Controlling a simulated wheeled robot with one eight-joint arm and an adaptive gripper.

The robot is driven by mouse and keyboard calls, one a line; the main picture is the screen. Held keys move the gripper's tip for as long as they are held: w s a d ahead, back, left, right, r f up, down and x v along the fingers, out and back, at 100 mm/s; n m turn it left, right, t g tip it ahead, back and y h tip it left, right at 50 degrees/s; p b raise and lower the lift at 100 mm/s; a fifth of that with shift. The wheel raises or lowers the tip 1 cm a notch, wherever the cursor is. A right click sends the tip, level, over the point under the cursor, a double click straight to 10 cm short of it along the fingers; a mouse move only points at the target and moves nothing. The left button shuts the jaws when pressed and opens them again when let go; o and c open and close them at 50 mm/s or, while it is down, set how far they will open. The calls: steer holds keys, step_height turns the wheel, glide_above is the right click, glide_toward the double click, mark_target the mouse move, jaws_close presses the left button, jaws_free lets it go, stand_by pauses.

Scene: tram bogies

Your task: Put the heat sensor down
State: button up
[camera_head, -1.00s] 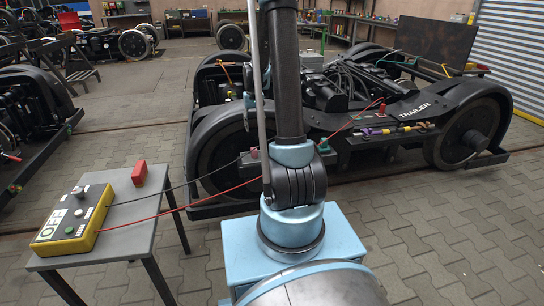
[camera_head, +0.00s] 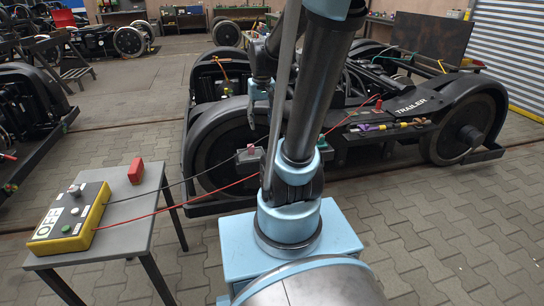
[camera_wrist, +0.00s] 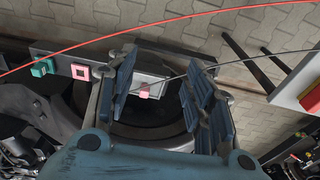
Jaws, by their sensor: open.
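My gripper (camera_wrist: 160,88) is open, its blue-grey fingers standing apart in the wrist view. In the head view it shows beyond my arm, above the front of the trailer bogie (camera_head: 410,105). A small grey block with a pink end (camera_wrist: 145,92) lies below and between the fingers, with a thin dark cable near it. No grip on it shows. I cannot tell which thing is the heat sensor. Small yellow and purple tools (camera_head: 385,129) lie on the bogie's side ledge, apart from my gripper.
A side table (camera_head: 125,240) at left carries a yellow control box (camera_head: 70,218) marked OFF and a red block (camera_head: 136,171). A black and a red cable run from the box to the bogie. A green connector (camera_wrist: 43,67) sits on a bogie bracket. Paved floor at right is free.

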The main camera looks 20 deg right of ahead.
steer(key=s+f, duration=0.2)
steer(key=s, duration=0.6)
steer(key=s+f, duration=0.3)
steer(key=s, duration=0.5)
steer(key=shift+f+t, duration=0.25)
steer(key=shift+t, duration=0.15)
steer(key=shift+s, duration=0.1)
steer(key=shift+w+f, duration=0.2)
steer(key=shift+w, duration=0.25)
